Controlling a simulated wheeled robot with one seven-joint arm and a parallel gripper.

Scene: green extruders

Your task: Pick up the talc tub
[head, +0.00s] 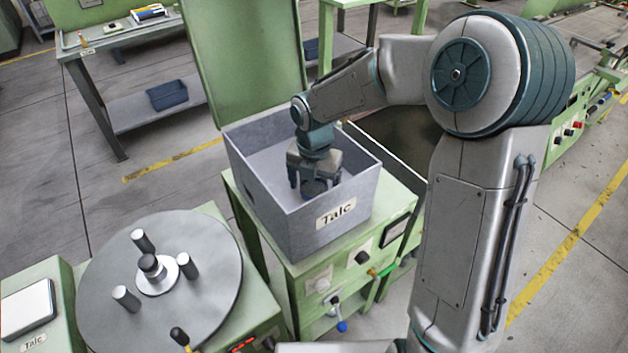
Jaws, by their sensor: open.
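The talc tub is a grey open-topped rectangular box (302,232) with a "Talc" label on its front wall. It sits upright on a green machine stand in the middle of the head view. My gripper (314,184) reaches down into the tub's open top, with its fingers spread and pointing down. A dark rounded shape (315,188) shows between the fingers; I cannot tell whether it is a separate object or touches them. The tub's front wall hides part of its floor.
A large round grey turntable (206,285) with upright pegs stands at the left. A tall green panel (240,60) rises behind the tub. The green stand (290,275) has knobs and levers on its front. A workbench with a dark bin (167,95) stands at the back left.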

